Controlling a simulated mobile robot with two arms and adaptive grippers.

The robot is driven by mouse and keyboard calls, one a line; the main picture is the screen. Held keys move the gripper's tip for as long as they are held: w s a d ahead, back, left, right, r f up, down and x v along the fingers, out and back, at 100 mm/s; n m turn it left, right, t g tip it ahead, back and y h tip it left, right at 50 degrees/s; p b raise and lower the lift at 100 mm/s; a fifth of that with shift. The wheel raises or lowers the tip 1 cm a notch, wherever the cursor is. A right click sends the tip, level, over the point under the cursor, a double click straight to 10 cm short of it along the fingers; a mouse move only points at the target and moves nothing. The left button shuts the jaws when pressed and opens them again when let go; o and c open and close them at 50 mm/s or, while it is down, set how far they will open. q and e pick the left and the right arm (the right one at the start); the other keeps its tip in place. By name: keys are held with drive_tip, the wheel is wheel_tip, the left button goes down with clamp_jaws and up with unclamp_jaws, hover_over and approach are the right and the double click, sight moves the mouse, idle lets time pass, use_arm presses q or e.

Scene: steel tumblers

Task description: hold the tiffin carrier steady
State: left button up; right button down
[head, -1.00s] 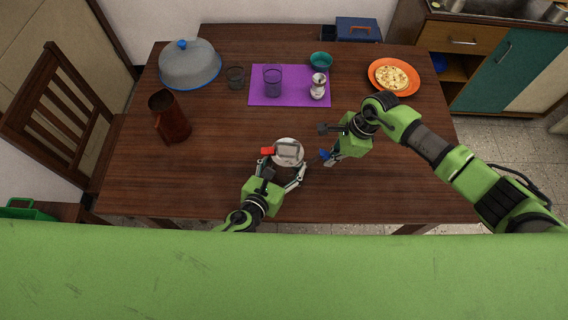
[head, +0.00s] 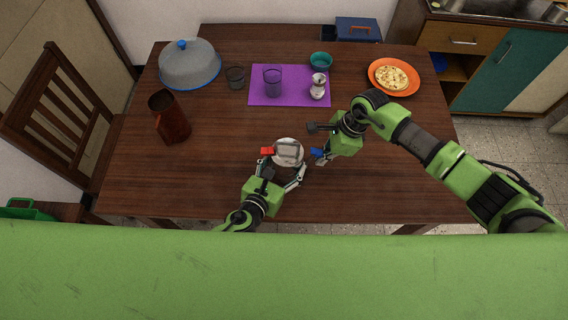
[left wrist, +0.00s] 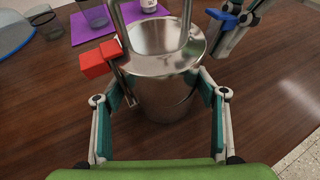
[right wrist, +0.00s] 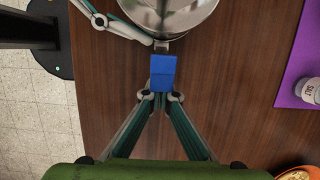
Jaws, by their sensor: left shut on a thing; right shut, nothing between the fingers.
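The tiffin carrier (head: 288,157) is a round steel can with a lid and a wire handle, upright near the table's front edge. A red latch (left wrist: 98,60) sticks out on its left side and a blue latch (right wrist: 163,72) on its right. My left gripper (head: 283,172) is shut around the carrier's body, a finger on each side, as the left wrist view shows. My right gripper (head: 318,159) is shut and empty, its fingertips right at the outer end of the blue latch. I cannot tell if they touch it. The carrier's far side is hidden.
A brown jug (head: 170,118) stands at the left. A purple mat (head: 256,92) holds a glass (head: 272,82) and a salt shaker (head: 318,86). A grey dome (head: 190,66), another glass (head: 235,77), a teal bowl (head: 321,61) and an orange plate (head: 376,83) stand farther back. The table's middle is clear.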

use_arm(q)
drive_tip(key=shift+f, duration=0.1)
use_arm(e)
drive_tip(key=shift+a, duration=0.3)
drive_tip(key=shift+d+r, duration=0.1)
use_arm(q)
drive_tip(key=o, duration=1.5)
drive_tip(key=shift+c, duration=0.2)
use_arm(e)
drive_tip(key=d+v, duration=0.1)
drive_tip(key=v, duration=0.8)
drive_tip(key=shift+d+r, duration=0.1)
drive_tip(key=shift+d, duration=0.05)
use_arm(q)
drive_tip(key=shift+s+a, duration=0.1)
drive_tip(key=shift+s, duration=0.1)
drive_tip(key=v, duration=1.1)
drive_tip(key=shift+s+r, duration=0.2)
drive_tip(key=shift+r, duration=0.15)
